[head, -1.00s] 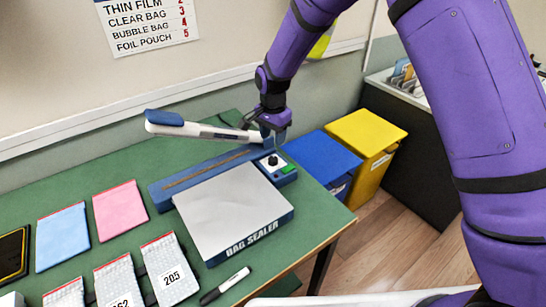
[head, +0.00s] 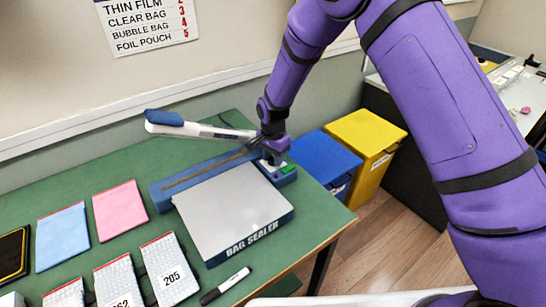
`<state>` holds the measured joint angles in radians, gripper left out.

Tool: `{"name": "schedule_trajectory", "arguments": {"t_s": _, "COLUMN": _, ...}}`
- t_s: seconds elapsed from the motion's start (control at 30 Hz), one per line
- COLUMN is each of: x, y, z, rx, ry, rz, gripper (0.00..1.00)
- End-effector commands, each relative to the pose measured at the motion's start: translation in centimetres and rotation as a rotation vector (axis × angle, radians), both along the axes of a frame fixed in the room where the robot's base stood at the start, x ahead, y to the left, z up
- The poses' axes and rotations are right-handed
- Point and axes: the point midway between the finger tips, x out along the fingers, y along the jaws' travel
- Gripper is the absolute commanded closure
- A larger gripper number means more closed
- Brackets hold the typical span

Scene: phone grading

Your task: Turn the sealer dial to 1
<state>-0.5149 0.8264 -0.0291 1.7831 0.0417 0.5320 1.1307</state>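The bag sealer (head: 232,210) stands on the green table, with a grey plate, a blue base and its sealing arm (head: 200,130) raised. Its control panel with the dial is at the right end, beside a green switch (head: 286,169). My purple gripper (head: 272,152) is directly over the panel, pointing down. It covers the dial, so the dial's setting is hidden. The fingertips are too small and hidden to tell whether they touch or grip the dial. A wall chart (head: 150,22) lists bag types with red numbers.
Blue (head: 325,160) and yellow (head: 366,138) bins stand right of the table. A marker (head: 225,287), white pouches (head: 171,268), a pink pouch (head: 119,210) and a blue pouch (head: 62,237) lie on the table. The raised sealing arm is close beside my gripper.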

Motion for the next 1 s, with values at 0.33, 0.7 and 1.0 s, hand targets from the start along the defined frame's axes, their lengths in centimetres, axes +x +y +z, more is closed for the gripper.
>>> {"name": "schedule_trajectory", "arguments": {"t_s": 0.33, "x": 0.02, "y": 0.01, "z": 0.03, "rx": 0.001, "ry": -0.001, "rz": 0.015, "gripper": 0.88}}
{"name": "schedule_trajectory", "arguments": {"t_s": 0.7, "x": 0.02, "y": -0.01, "z": 0.02, "rx": 0.000, "ry": 0.001, "rz": 0.209, "gripper": 0.88}}
{"name": "schedule_trajectory", "arguments": {"t_s": 1.0, "x": 0.02, "y": -0.02, "z": 0.01, "rx": 0.001, "ry": 0.000, "rz": 0.487, "gripper": 0.88}}
